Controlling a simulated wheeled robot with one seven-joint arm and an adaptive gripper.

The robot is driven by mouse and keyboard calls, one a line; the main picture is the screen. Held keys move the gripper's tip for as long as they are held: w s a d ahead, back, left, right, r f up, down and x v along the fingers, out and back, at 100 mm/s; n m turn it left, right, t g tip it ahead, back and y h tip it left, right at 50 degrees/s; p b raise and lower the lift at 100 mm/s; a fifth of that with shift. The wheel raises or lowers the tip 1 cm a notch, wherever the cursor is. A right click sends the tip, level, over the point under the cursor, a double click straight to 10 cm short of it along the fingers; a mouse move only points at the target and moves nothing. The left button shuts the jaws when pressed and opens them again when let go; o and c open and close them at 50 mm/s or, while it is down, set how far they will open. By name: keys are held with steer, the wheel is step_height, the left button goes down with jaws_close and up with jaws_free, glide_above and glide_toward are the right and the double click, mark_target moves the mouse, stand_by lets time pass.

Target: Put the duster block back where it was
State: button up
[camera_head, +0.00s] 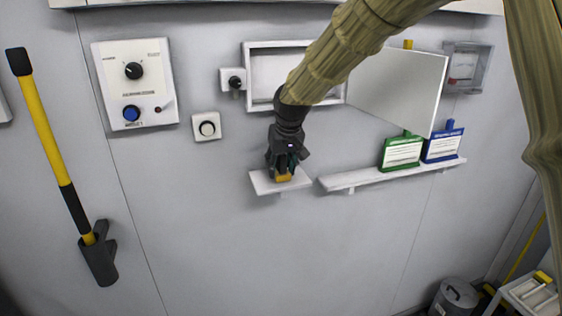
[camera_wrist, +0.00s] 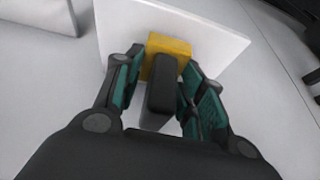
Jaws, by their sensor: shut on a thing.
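The duster block (camera_head: 284,178) has a yellow body and a dark grip. In the wrist view its yellow part (camera_wrist: 168,48) lies against a small white shelf (camera_wrist: 213,38), with the dark grip pointing toward the camera. My gripper (camera_head: 286,166) is over the small wall shelf (camera_head: 262,184) and is shut on the block. In the wrist view my gripper's fingers (camera_wrist: 158,85) stand on both sides of it. The block appears to be at the shelf surface; I cannot tell whether its full weight rests there.
An open cabinet (camera_head: 262,72) with a swung-out door (camera_head: 395,88) is above. A control panel (camera_head: 135,84) and a yellow-handled tool (camera_head: 45,125) are at left.

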steer(key=shift+w+f, duration=0.1)
steer(key=shift+f, duration=0.25)
steer(key=shift+s+r, duration=0.1)
steer(key=shift+s, duration=0.1)
steer(key=o, duration=0.9)
steer(key=shift+w, duration=0.15)
steer(key=b+v, duration=0.4)
steer(key=v, duration=0.8)
